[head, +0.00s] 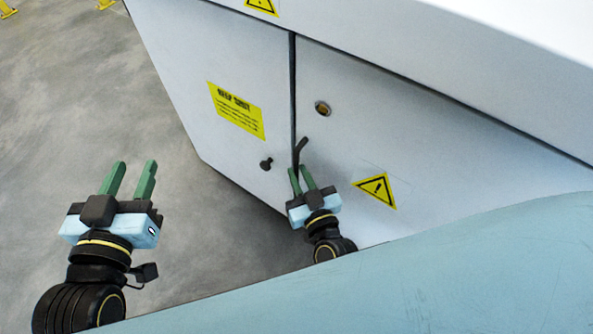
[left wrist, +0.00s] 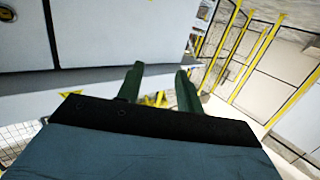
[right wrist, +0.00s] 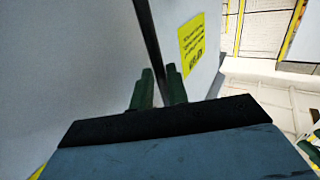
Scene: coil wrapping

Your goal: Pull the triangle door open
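The triangle door (head: 345,130) is the light grey right-hand panel of a cabinet, with a yellow warning triangle (head: 376,190). It looks closed or nearly so, beside a narrow dark seam. A dark handle (head: 301,148) stands near the seam. My right gripper (head: 299,169) is at the lower end of this handle, its fingers pointing toward the seam. Its fingers (right wrist: 159,87) are a small gap apart in the right wrist view; whether they grip the handle is not clear. My left gripper (head: 133,172) is open and empty, over the floor to the left.
The left cabinet panel (head: 215,100) has a yellow sign (head: 236,110) and a dark knob (head: 266,164). A round lock (head: 322,108) sits on the triangle door. The concrete floor (head: 90,110) left of the cabinet is clear. Yellow posts (left wrist: 232,45) show in the left wrist view.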

